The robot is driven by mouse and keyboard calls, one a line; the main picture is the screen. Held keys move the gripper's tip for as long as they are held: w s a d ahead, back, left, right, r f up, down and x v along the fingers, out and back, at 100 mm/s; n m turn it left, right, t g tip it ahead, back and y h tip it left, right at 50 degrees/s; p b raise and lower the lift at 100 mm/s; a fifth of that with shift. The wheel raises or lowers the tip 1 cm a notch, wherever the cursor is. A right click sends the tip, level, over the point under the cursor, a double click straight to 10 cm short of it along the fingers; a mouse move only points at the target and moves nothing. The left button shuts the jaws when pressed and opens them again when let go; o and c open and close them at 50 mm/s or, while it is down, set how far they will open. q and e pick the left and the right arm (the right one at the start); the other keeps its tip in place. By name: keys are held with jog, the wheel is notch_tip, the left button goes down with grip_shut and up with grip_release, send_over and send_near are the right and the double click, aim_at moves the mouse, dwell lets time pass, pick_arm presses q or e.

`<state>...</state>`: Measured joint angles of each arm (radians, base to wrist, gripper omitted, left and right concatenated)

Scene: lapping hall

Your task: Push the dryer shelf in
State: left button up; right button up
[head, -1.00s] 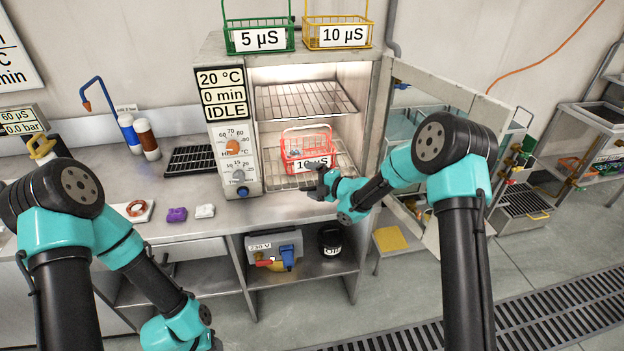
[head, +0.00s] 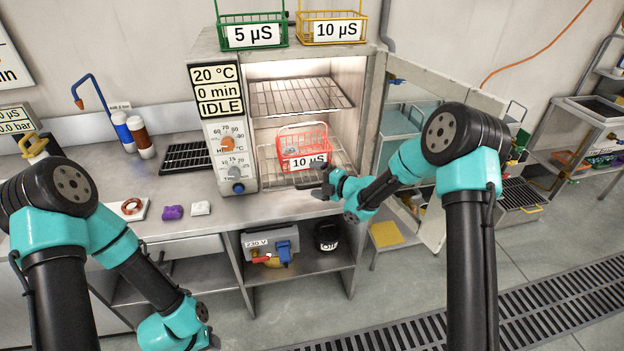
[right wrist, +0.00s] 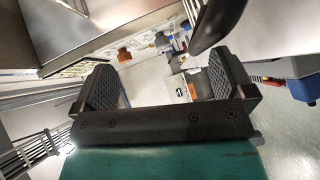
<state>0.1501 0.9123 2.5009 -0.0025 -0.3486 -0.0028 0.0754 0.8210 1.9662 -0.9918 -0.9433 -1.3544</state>
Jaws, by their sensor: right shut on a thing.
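The dryer shelf (head: 268,180) is the lower wire rack in the open dryer (head: 236,115). A red wire basket (head: 302,140) labelled 10 µS stands upright on it. My right gripper (head: 322,188) is at the front edge of this shelf, just below and right of the basket label, and is shut on the shelf's front. The exact contact is too small to make out. In the right wrist view its two textured fingers (right wrist: 165,85) stand apart, and the held part is not clear. Only a dark sliver of my left gripper (head: 213,342) shows at the bottom edge.
The dryer door (head: 445,85) stands open to the right, behind my right forearm. An upper wire rack (head: 300,97) in the dryer is empty. A green basket (head: 252,32) and a yellow basket (head: 332,28) stand on top. A purple cloth (head: 172,212) lies on the bench.

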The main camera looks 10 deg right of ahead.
jog(key=shift+s+d+r, duration=0.15)
jog(key=shift+d+r, duration=0.45)
jog(key=shift+c, duration=0.6)
jog(key=shift+s+d, duration=0.2)
jog(key=shift+s, duration=0.05)
jog(key=c, duration=0.6)
jog(key=shift+f+v, duration=0.15)
jog(key=shift+v, duration=0.7)
jog(key=shift+f+v, duration=0.1)
jog(key=shift+v, duration=0.7)
jog(key=shift+s+a, duration=0.1)
jog(key=shift+s, duration=0.1)
